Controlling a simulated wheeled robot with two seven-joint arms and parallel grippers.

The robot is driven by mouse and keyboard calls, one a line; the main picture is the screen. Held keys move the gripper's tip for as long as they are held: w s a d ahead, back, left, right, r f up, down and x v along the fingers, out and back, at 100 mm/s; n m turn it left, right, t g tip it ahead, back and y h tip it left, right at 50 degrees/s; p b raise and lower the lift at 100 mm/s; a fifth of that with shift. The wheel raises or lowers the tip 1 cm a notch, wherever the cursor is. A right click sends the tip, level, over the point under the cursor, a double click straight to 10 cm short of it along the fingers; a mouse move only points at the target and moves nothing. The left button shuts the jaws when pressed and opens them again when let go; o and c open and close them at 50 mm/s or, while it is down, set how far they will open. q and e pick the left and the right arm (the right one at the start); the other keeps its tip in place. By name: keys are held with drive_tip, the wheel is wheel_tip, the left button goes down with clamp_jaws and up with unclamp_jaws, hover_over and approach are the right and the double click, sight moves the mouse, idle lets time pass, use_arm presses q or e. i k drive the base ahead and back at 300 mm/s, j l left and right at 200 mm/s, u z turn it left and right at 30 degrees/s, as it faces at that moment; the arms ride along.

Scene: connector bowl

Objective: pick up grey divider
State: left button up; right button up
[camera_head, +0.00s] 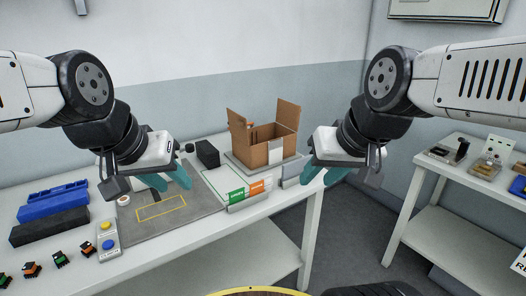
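No piece is plainly marked as the grey divider. A thin light-grey upright panel (291,169) stands just right of the cardboard box (262,150), and a dark grey block (207,154) stands left of it; I cannot tell which, if either, is the divider. My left gripper (167,179) hangs above the grey work mat (190,208), its teal fingers apart and nothing seen between them. My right gripper (322,174) hangs right of the box near the table's right end, fingers apart and empty. It partly covers the area beside the panel.
Blue bins (52,205) and a dark bin (48,227) lie at the left, with several small connectors (60,259) in front. A button box (107,240) and a green-orange card holder (249,194) flank the mat. A side table (470,172) stands right, across a floor gap.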

sight(290, 170)
drive_tip(key=i+j+z, duration=0.2)
drive_tip(key=i+z, duration=0.25)
drive_tip(key=i+j+z, duration=0.2)
drive_tip(key=j+z, duration=0.25)
drive_tip(key=l, duration=0.15)
